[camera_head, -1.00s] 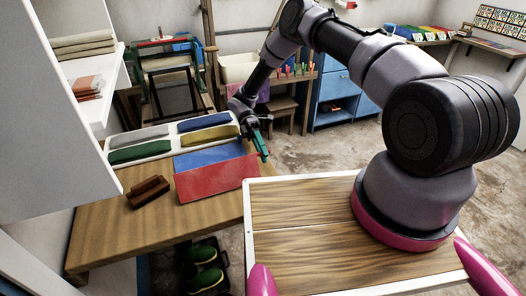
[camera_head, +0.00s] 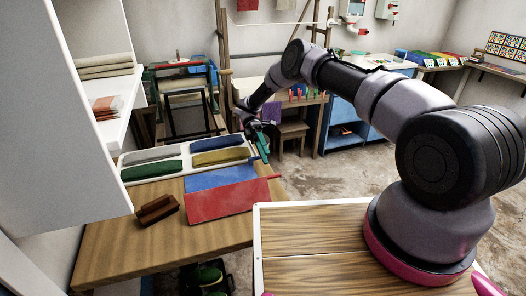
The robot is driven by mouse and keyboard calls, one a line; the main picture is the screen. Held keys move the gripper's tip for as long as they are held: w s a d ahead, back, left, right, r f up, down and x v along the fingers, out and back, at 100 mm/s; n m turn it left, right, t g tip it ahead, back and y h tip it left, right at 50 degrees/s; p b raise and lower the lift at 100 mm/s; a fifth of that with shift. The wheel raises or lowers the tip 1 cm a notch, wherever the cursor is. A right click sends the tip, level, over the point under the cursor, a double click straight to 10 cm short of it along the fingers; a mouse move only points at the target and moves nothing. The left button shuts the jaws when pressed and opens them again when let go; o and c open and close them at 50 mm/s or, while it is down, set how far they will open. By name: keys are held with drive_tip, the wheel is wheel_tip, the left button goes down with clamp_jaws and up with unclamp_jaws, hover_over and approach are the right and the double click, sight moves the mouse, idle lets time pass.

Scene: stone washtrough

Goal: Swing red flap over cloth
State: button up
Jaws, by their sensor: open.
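The red flap (camera_head: 220,202) lies spread on the wooden table, at the near side of a blue panel (camera_head: 215,177). A small red tab sticks out at the flap's right edge. The blue panel lies flat behind the flap; I cannot tell whether it is the cloth. My gripper (camera_head: 263,150) is open and empty, with teal fingers pointing down, by the right end of the tray, beyond the blue panel's back right corner. It appears apart from the flap.
A white tray (camera_head: 125,176) holding grey, blue, green and yellow rolled cloths stands behind the panels. A brown brush-like block (camera_head: 156,210) lies left of the flap. A white shelf unit (camera_head: 95,120) rises at the left. The table's front left is bare.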

drive_tip(key=shift+w+a+r, duration=0.15)
drive_tip(key=shift+w+a, duration=0.15)
drive_tip(key=shift+w, duration=0.35)
drive_tip(key=shift+d, duration=0.1)
idle(0.4)
